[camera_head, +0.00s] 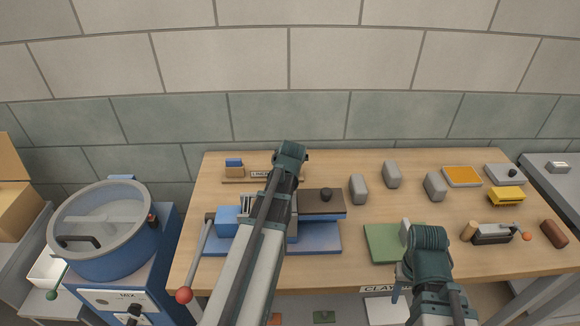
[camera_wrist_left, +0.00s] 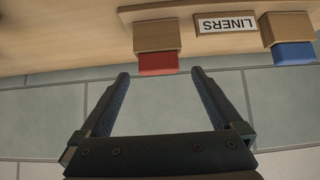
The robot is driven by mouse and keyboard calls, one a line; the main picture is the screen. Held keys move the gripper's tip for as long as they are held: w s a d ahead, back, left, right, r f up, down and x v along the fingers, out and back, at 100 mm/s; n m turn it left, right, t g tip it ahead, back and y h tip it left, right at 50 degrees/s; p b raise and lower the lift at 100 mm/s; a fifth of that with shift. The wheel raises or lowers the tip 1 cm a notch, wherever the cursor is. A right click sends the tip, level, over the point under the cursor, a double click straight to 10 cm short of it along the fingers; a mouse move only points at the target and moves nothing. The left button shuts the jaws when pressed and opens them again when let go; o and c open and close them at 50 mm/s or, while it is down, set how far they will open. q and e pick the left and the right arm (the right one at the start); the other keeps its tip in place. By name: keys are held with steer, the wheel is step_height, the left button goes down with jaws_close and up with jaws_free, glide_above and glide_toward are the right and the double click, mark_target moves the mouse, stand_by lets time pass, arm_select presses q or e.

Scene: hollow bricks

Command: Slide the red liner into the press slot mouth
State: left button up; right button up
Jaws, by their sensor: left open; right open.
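The red liner (camera_wrist_left: 158,63) shows in the left wrist view, seated in a wooden block of the rack labelled LINERS. My left gripper (camera_wrist_left: 160,73) is open, its two fingertips on either side of the liner's near end, nothing held. In the head view my left arm hides this gripper and the red liner. The press (camera_head: 320,238) is a blue machine with a dark top, partly behind my left arm; I cannot make out its slot mouth. My right gripper (camera_head: 402,280) is at the table's front edge, small and partly hidden, open.
A blue liner (camera_head: 234,162) stands in the rack (camera_head: 235,180), left of my arm. Several grey blocks (camera_head: 392,174) stand right of the press. A green mat (camera_head: 383,245) lies by my right arm. The press lever's red knob (camera_head: 184,295) sticks out in front. A blue mixer (camera_head: 110,230) is left.

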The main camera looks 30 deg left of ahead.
arm_select(q)
steer(key=b+x, duration=0.2)
steer(key=x, duration=0.2)
steer(key=shift+w+f, duration=0.15)
steer(key=shift+w, duration=0.1)
jaws_close()
